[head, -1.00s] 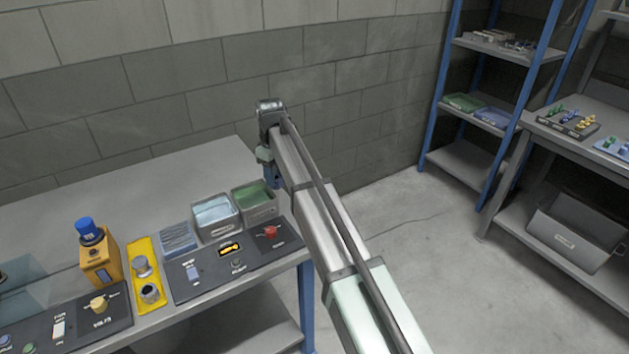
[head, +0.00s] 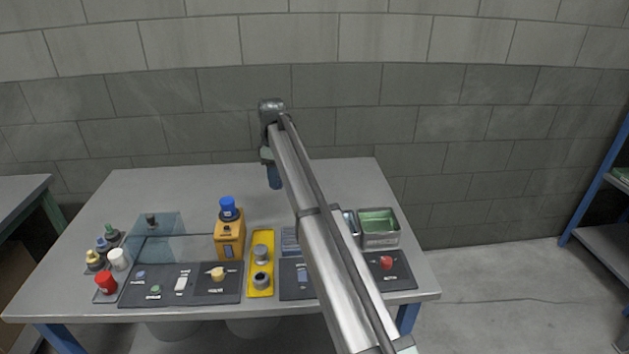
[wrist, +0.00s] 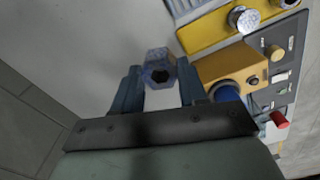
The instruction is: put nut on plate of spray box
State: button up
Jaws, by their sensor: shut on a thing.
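A grey hexagonal nut with a dark hole (wrist: 160,62) shows in the wrist view between my gripper's blue fingers (wrist: 160,82). My gripper is shut on it. In the head view my gripper (head: 274,178) hangs above the back middle of the bench, and the nut is not discernible there. A see-through bluish box (head: 160,236), which may be the spray box, stands on the bench to the left of my gripper. A small dark knob-like thing shows at its back. I cannot make out a separate plate in it.
An orange box with a blue cap (head: 229,240) stands between the see-through box and a yellow tray (head: 260,281). Dark control panels (head: 180,284) line the front edge. Small bottles (head: 118,260) stand at the left, a green-filled bin (head: 380,236) at the right. The bench's back (head: 190,185) is clear.

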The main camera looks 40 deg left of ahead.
jog(key=s+a+r+n, duration=0.1)
jog(key=s+a+n, duration=0.2)
jog(key=s+a, duration=0.85)
jog(key=s+f, duration=0.8)
jog(key=s, duration=0.4)
jog(key=shift+n, duration=0.4)
jog(key=shift+s+d+f, duration=0.1)
jog(key=shift+d+f, duration=0.1)
jog(key=shift+f, duration=1.5)
jog(key=shift+s+d+f, duration=0.1)
jog(key=shift+d+f, duration=0.1)
jog(key=shift+f, duration=1.45)
jog(key=shift+f, duration=0.55)
jog(key=o, duration=1.3)
notch_tip(320, 180, up, 14)
jog(key=shift+f, duration=0.1)
